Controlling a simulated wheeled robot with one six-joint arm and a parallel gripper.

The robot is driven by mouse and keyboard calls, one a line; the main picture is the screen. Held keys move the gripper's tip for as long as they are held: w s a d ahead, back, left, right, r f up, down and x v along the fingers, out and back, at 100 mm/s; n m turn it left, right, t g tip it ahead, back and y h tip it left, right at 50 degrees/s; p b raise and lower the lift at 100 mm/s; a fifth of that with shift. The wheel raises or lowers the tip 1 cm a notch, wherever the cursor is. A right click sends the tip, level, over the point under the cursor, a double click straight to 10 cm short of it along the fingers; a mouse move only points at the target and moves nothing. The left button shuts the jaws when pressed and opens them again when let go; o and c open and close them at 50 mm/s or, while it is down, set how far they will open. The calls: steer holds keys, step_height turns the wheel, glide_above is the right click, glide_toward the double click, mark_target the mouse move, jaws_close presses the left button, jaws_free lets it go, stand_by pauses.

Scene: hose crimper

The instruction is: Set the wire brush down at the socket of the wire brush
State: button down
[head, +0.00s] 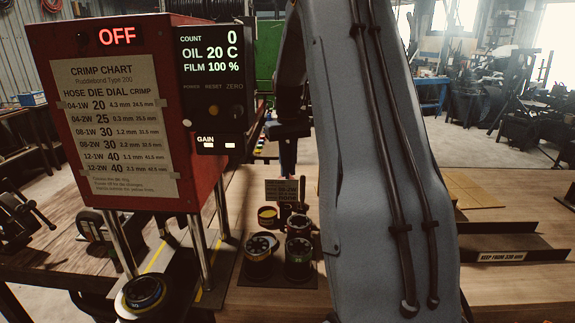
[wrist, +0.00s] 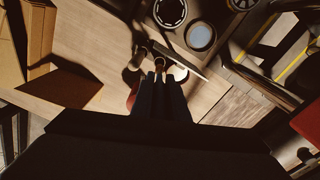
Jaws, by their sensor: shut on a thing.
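My gripper (wrist: 160,72) points down over the wooden bench in the wrist view. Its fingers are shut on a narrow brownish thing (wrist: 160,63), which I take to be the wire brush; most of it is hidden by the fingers. In the head view my gripper (head: 288,150) shows dark beside my arm, above the small sign (head: 285,190) and the group of dies. The brush cannot be made out clearly there. I cannot tell which spot on the bench is the brush's socket, or whether the brush touches anything.
A low dark rail (head: 500,246) lies at the right. My arm hides the bench between.

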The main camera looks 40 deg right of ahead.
mark_target(288, 171)
step_height(288, 171, down, 10)
steer(key=b, duration=0.3)
steer(key=shift+f, duration=0.1)
steer(key=shift+f+b, duration=0.3)
stand_by(0.5)
steer(key=c, duration=1.6)
jaws_free()
steer(key=shift+c, duration=0.2)
step_height(288, 171, up, 8)
steer(key=b, duration=0.3)
steer(key=shift+f, duration=0.15)
